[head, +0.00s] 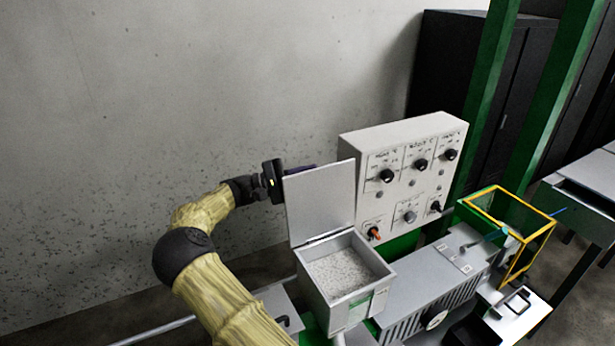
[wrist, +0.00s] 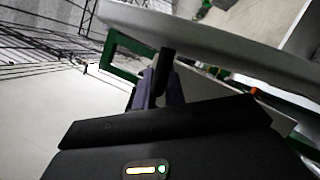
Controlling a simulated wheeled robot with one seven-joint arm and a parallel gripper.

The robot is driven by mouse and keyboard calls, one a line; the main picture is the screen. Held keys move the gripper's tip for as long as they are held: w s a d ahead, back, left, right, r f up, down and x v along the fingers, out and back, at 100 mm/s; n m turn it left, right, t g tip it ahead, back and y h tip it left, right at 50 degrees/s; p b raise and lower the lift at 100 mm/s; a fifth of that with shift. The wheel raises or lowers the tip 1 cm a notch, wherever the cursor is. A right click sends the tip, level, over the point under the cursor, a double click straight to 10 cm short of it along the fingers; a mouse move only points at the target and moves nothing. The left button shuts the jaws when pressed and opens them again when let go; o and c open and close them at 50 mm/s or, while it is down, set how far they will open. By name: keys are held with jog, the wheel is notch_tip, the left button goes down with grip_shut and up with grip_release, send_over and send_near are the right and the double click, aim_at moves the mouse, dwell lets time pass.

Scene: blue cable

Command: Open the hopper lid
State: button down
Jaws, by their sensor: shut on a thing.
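The hopper (head: 345,305) is a pale grey box holding white granules (head: 343,270), and its top is uncovered. The hopper lid (head: 322,200) stands up at the hopper's back edge, close to vertical. My gripper (head: 299,169) is behind the lid's upper left part, and the lid hides its fingertips in the head view. In the wrist view my gripper (wrist: 160,88) has its dark fingers shut on a black lid handle (wrist: 167,61), which sticks out from the grey lid (wrist: 215,43).
A control panel (head: 405,185) with black knobs stands just right of the lid. A grey ribbed machine housing (head: 435,295) and a yellow-framed guard (head: 520,228) lie further right. A bare wall (head: 150,100) is behind; open space is left of the lid.

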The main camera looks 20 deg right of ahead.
jog(key=shift+w, duration=0.15)
jog(key=c, duration=1.9)
grip_release()
jog(key=o, duration=0.4)
jog(key=shift+s+r, duration=0.15)
jog(key=shift+s, duration=0.4)
jog(key=shift+w, duration=0.1)
jog(key=shift+w+a+f, duration=0.1)
jog(key=shift+a+f, duration=0.1)
jog(key=shift+a, duration=0.05)
jog(key=shift+b+v, duration=3.8)
jog(key=shift+v, duration=4.6)
